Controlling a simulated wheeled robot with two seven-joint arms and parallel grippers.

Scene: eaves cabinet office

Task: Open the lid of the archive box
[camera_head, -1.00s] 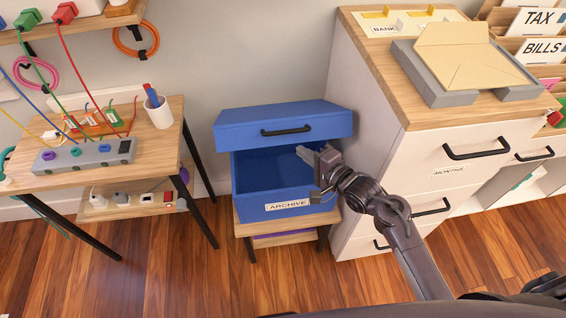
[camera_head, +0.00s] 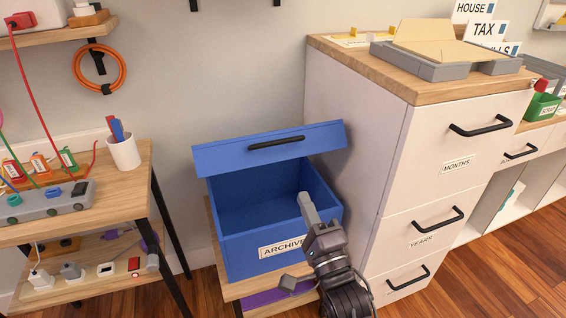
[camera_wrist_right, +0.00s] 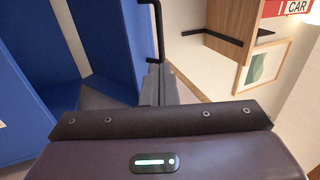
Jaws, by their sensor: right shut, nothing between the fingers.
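The blue archive box (camera_head: 245,215) stands on a low wooden stand, with an "ARCHIVE" label on its front. Its lid (camera_head: 220,160) is raised and tilted at the back, with a black handle (camera_head: 276,143) on it, and the inside of the box shows. My right gripper (camera_head: 305,200) is shut and empty, at the box's front right. I cannot tell whether it touches the box. In the right wrist view the box's blue walls (camera_wrist_right: 85,45) are at left and the black handle (camera_wrist_right: 157,30) is at top centre, beyond the fingers (camera_wrist_right: 159,85). My left gripper is not in view.
A white filing cabinet (camera_head: 350,130) stands close on the right of the box. A wooden desk (camera_head: 130,190) with a cup (camera_head: 123,152) and a power strip is at left. Wood floor (camera_head: 480,270) is clear at front right.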

